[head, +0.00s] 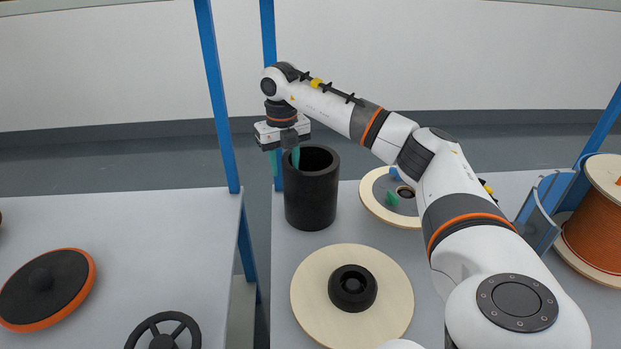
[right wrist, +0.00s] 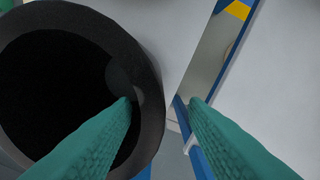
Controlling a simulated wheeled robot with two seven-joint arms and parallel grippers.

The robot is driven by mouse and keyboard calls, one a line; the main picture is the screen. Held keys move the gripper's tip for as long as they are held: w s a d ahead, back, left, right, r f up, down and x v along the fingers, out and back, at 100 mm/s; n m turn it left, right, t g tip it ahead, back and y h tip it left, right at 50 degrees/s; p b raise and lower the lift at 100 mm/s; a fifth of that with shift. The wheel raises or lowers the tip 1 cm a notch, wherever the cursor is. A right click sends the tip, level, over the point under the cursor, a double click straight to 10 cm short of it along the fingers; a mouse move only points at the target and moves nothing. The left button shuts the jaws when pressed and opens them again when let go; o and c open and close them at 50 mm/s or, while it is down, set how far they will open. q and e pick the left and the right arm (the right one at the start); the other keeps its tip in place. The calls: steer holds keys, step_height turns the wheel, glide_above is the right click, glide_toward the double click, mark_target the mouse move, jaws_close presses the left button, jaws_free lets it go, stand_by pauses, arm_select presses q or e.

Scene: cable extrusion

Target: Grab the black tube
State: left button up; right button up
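The black tube (head: 311,196) stands upright near the left edge of the right-hand table, its open top facing up. My right gripper (head: 284,160) is at the tube's left rim with its green fingers pointing down. In the right wrist view, the tube's rim (right wrist: 150,85) shows at the left. The gripper (right wrist: 158,102) is open, with one finger over the tube's opening and the other outside the wall. Whether a finger touches the wall cannot be told. My left gripper is not in view.
A wooden disc with a black hub (head: 313,290) lies in front of the tube, and another pale disc (head: 371,203) lies behind my right arm. An orange spool (head: 596,235) stands at the right. A blue post (head: 217,95) and a gap separate the two tables.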

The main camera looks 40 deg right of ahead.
steer(key=f, duration=0.3)
steer(key=shift+s+d+f+b, duration=0.1)
steer(key=shift+s+d+b, duration=0.1)
steer(key=shift+b, duration=0.2)
steer(key=shift+w+f, duration=0.1)
steer(key=shift+f, duration=0.3)
jaws_close()
